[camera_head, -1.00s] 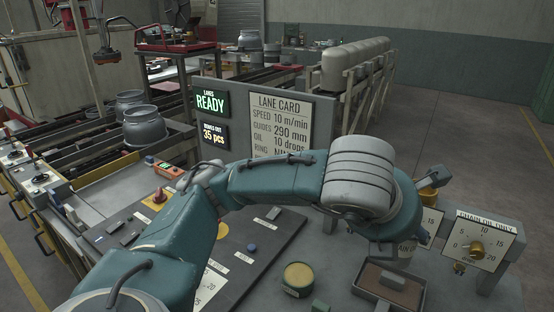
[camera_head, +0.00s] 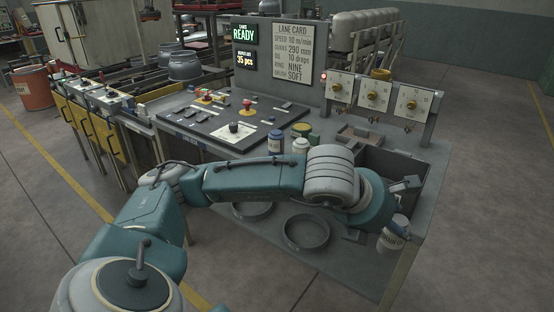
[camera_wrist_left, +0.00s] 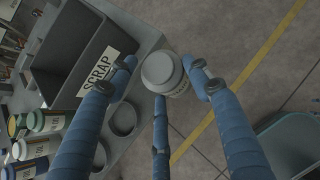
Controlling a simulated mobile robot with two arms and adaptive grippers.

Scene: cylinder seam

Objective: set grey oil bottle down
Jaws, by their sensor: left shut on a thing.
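The grey oil bottle is pale, with a grey round lid (camera_wrist_left: 163,68); in the head view its labelled body (camera_head: 393,235) hangs under the end of my left arm, by the right edge of the bench (camera_head: 350,262). My left gripper (camera_wrist_left: 162,92) is shut on it, blue fingers around the bottle. In the wrist view, floor shows around much of the bottle, just outside the bench edge. In the head view the arm hides most of the fingers. Two round shallow dishes (camera_head: 306,232) are on the bench's near part. My right gripper is not in view.
A grey bin (camera_wrist_left: 70,55) labelled SCRAP stands beside the gripper. Blue-lidded (camera_head: 276,142), white-lidded (camera_head: 300,146) and yellow-lidded (camera_head: 299,130) containers stand behind my arm. A dial panel (camera_head: 378,96) and the lane card board (camera_head: 293,55) rise at the back.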

